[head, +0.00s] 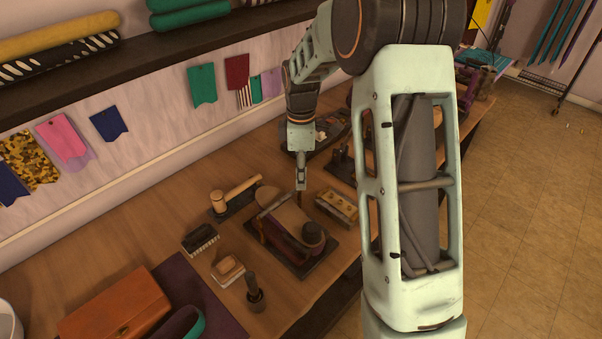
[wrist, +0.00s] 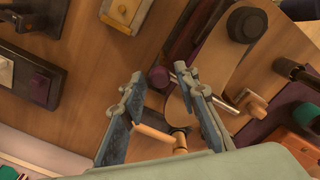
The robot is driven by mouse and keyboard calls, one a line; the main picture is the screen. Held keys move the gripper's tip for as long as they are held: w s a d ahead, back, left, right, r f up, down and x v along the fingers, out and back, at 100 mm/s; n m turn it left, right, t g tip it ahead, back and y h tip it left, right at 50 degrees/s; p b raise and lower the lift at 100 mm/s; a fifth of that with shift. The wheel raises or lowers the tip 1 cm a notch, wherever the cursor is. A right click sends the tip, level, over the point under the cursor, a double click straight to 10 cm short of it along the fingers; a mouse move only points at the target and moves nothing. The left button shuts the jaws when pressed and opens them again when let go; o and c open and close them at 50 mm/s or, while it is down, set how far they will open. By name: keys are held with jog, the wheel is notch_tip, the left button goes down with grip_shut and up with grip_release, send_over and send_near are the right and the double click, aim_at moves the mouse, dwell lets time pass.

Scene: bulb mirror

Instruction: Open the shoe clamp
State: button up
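The shoe clamp (head: 285,219) stands on a dark base on the workbench. It has a tan, sole-shaped top, a dark round knob at its near end and purple-red sides. In the wrist view its tan top (wrist: 222,67) fills the upper right, with the black knob on it. A small purple round end (wrist: 160,77) shows between my fingertips. My gripper (head: 301,186) points down at the clamp's far right end. In the wrist view my gripper (wrist: 158,76) has its fingers apart, with nothing held. I cannot tell whether a finger touches the clamp.
A wooden mallet (head: 235,195) lies left of the clamp. A wooden block with brass studs (head: 337,207) sits close on its right. A brown leather case (head: 115,301) lies farther left.

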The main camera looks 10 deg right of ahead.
grip_shut()
jog(key=shift+r, duration=0.1)
jog(key=shift+s+a+r+t+h+b, duration=0.2)
jog(key=shift+a+r+t+h+b, duration=0.15)
jog(key=shift+r+h+b, duration=0.3)
jog(key=s+a+r+t+h+b, duration=0.6)
jog(key=s+a+r+h+b, duration=0.1)
jog(key=a+r+h+b, duration=0.1)
jog(key=shift+a+r+b, duration=0.45)
jog(key=shift+a+b, duration=0.55)
jog(key=shift+a, duration=0.15)
jog(key=shift+f+h, duration=0.1)
jog(key=shift+h, duration=0.15)
